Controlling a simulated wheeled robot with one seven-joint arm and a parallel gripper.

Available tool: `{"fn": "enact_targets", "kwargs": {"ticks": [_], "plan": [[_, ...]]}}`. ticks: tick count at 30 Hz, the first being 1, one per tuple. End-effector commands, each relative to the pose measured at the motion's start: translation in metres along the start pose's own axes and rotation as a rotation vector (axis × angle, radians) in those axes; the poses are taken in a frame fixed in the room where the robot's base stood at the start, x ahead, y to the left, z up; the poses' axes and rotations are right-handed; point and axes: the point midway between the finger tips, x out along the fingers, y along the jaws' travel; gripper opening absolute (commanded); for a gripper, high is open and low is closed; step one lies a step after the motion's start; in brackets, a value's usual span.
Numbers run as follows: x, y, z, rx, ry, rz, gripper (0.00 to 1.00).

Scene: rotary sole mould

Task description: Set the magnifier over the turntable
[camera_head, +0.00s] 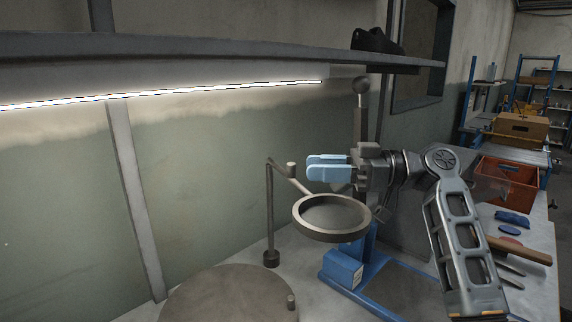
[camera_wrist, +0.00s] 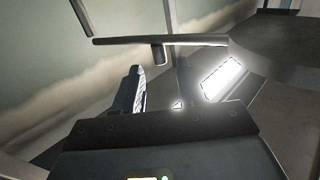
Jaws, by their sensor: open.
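The magnifier is a round, dark-rimmed lens (camera_head: 333,214) on a thin arm from an upright post (camera_head: 269,215). In the head view its ring hangs to the right of the turntable and above it, not over its middle. A short knob (camera_head: 291,170) stands on the magnifier's arm. The turntable (camera_head: 225,292) is a flat brown disc at the bottom of the head view, with a small peg (camera_head: 291,301) near its right edge. My gripper (camera_head: 315,167), with pale blue fingers, is open and empty, pointing left just right of the knob and above the lens.
A blue machine base (camera_head: 346,268) stands on the bench behind and right of the lens. A shelf (camera_head: 200,48) with a lit strip runs above. An orange-red crate (camera_head: 505,180), a blue item (camera_head: 513,218) and a wooden-handled tool (camera_head: 520,250) lie at right.

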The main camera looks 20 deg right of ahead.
Motion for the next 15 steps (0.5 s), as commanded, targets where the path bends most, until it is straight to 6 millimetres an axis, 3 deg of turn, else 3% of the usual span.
{"fn": "enact_targets", "kwargs": {"ticks": [9,15], "plan": [[0.046,0.000,-0.002,0.002,0.000,-0.001,0.41],[0.058,0.000,0.000,0.001,0.000,0.000,0.41]]}}
